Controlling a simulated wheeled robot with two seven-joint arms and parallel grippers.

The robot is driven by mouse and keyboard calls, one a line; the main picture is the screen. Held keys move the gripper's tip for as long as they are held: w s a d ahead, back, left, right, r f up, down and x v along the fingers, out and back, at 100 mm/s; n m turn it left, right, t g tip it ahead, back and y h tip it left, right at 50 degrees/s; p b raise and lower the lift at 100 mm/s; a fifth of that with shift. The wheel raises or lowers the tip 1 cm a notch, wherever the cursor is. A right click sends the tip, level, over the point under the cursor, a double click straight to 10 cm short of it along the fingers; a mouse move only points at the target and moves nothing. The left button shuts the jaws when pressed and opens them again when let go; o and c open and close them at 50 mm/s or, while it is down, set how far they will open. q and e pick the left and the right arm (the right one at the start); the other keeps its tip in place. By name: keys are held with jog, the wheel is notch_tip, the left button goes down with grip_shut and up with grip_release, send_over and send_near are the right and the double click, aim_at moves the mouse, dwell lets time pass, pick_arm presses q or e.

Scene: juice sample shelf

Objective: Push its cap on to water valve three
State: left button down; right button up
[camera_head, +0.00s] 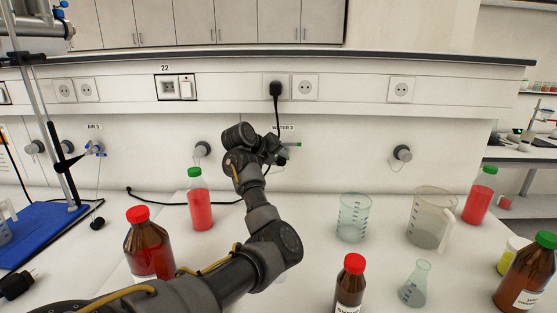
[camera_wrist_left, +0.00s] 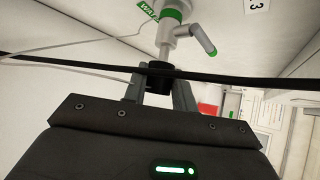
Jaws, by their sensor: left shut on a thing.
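Water valve three shows in the wrist view as a white-grey fitting (camera_wrist_left: 172,28) with a green ring and a green-tipped lever. In the head view its green-tipped lever (camera_head: 294,145) shows below the WATER 3 label (camera_head: 284,128); my arm hides most of the valve. My left gripper (camera_wrist_left: 166,92) is shut on a black cap (camera_wrist_left: 158,76); in the head view the gripper (camera_head: 274,155) is at the valve. The cap lies in line with the valve's thin nozzle (camera_wrist_left: 164,50) and meets its end in the picture. I cannot tell whether it is seated. My right gripper is out of view.
A black cable (camera_wrist_left: 235,78) crosses the wrist view close to the cap; a plug (camera_head: 276,89) with a hanging cord is above the valve. Bottles, including a green-capped red one (camera_head: 200,207), a beaker (camera_head: 353,218) and a jug (camera_head: 430,220) stand on the bench.

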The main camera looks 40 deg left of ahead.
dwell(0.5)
pick_arm(q)
jog(key=shift+w+a, duration=0.5)
jog(key=shift+w, duration=0.15)
dwell(0.4)
jog(key=shift+a+r, duration=0.1)
jog(key=shift+r, duration=0.15)
jog(key=c, duration=1.5)
grip_release()
jog(key=shift+w, duration=0.1)
jog(key=o, duration=0.4)
jog(key=shift+w+f, duration=0.15)
jog(key=shift+f, duration=0.1)
jog(key=shift+o, duration=0.2)
